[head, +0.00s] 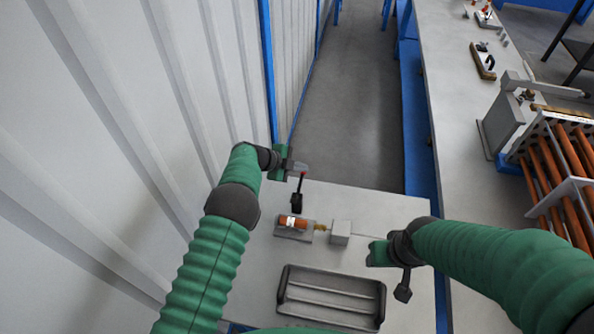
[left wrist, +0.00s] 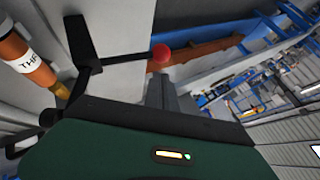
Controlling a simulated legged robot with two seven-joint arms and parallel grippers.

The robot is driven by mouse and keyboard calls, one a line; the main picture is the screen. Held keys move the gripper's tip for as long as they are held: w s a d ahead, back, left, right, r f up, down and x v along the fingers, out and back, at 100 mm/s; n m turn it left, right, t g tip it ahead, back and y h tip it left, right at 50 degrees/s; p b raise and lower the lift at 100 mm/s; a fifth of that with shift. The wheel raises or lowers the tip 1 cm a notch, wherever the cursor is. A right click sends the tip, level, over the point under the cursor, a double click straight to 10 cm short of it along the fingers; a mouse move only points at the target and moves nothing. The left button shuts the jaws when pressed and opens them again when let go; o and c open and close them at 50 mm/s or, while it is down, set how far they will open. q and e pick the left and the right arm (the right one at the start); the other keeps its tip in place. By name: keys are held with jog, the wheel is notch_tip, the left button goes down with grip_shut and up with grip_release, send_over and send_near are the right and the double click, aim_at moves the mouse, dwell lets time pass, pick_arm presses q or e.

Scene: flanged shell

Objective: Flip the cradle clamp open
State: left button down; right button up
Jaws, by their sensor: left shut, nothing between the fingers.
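The cradle clamp (head: 297,202) is black, with a lever ending in a red knob (head: 303,175). It stands at the back edge of the cradle (head: 283,232), which holds an orange cylinder (head: 301,223) with a white label. My left gripper (head: 303,166) is shut and empty, just behind the red knob. In the left wrist view the knob (left wrist: 161,53) appears just beyond the grey fingertips (left wrist: 162,80), and the black clamp (left wrist: 83,55) is beside the orange cylinder (left wrist: 12,48). I cannot tell whether fingers and knob touch. My right gripper (head: 385,254) hangs right of the cradle; its fingers are unclear.
A grey block (head: 340,232) stands right of the cylinder, by a brass-coloured end piece (head: 320,227). A dark-rimmed tray (head: 331,295) lies at the front of the table. A ribbed wall (head: 120,100) is close on the left. A rack of orange tubes (head: 560,165) stands on the right bench.

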pick_arm(q)
jog(key=a+r+b, duration=0.2)
jog(key=a+r, duration=0.3)
jog(key=r, duration=0.5)
jog(key=shift+s+a, duration=0.2)
jog(key=shift+a, duration=0.1)
pick_arm(e)
jog(key=shift+s+a, duration=0.1)
jog(key=shift+s, duration=0.1)
pick_arm(q)
jog(key=shift+a, duration=0.1)
pick_arm(e)
jog(key=shift+a, duration=0.15)
pick_arm(q)
jog(key=shift+s+f, duration=0.1)
jog(key=shift+f, duration=0.05)
pick_arm(e)
jog(key=shift+s, duration=0.1)
